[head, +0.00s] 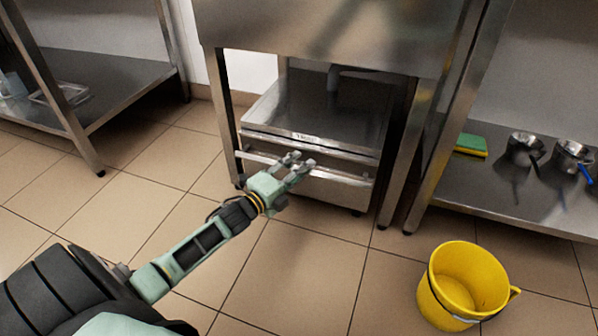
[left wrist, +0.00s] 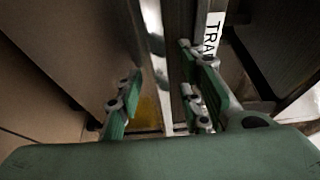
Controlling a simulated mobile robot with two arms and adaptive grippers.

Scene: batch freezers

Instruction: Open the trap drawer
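The trap drawer (head: 335,189) is a steel front low under the steel sink unit, below a box with a "TRAP" label (head: 303,136). It looks shut. A horizontal bar handle (head: 258,158) runs across its front. My left gripper (head: 300,164) is at the middle of the handle and hides part of it. In the left wrist view the left gripper (left wrist: 160,97) has its fingers apart, with the shiny handle bar (left wrist: 153,40) running between them. I cannot tell whether a finger touches the bar. The label (left wrist: 212,35) shows in part. My right gripper is not in view.
A yellow bucket (head: 437,292) stands on the floor at the right. The right steel shelf (head: 500,199) holds a sponge (head: 471,145) and pots (head: 523,149). Another shelf (head: 120,85) is at the left. The tiled floor (head: 300,265) before the drawer is clear.

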